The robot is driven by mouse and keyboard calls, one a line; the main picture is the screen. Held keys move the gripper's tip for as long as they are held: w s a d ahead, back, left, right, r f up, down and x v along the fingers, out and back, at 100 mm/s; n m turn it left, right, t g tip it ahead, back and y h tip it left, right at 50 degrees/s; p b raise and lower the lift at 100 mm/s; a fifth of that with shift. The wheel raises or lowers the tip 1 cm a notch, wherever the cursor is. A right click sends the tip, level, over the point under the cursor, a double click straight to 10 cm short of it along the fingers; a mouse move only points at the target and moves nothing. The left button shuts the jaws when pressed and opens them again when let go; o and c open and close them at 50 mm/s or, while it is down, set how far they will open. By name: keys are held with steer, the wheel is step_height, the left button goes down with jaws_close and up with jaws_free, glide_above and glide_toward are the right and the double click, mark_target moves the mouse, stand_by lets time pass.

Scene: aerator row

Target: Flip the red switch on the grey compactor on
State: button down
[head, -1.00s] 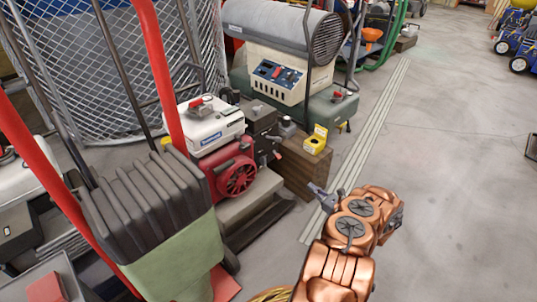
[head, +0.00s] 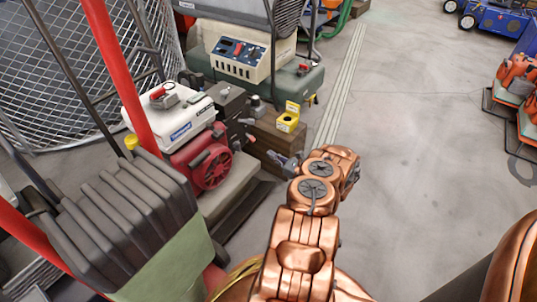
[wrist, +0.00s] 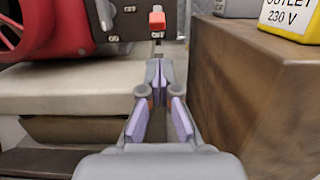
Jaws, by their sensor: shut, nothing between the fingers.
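In the head view this dark grey box (head: 228,100) seems to be part of the machine with a red engine; I cannot make out the switch clearly there. My gripper (wrist: 159,78) is shut and empty, its fingertips together below the switch in the wrist view and apart from it. In the head view my gripper (head: 281,159) is in front of the machine, beside a wooden block.
The wooden block (wrist: 258,95) stands close on the right, with a yellow outlet box (head: 289,117) on top. The red engine (head: 209,167) is on the left. A red-framed cart (head: 125,215) is at left. Open floor (head: 420,140) lies right.

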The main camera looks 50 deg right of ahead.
mark_target(249, 137)
steer(key=shift+w+a+r+b, duration=0.15)
steer(key=shift+w+b, duration=0.35)
steer(key=shift+w, duration=0.9)
steer(key=shift+w+a+r+b, duration=0.1)
steer(key=shift+w+r+b, duration=0.25)
steer(key=shift+w, duration=1)
steer(key=shift+w+a+r+b, duration=0.1)
steer(key=shift+w+b, duration=0.5)
steer(key=shift+w, duration=0.8)
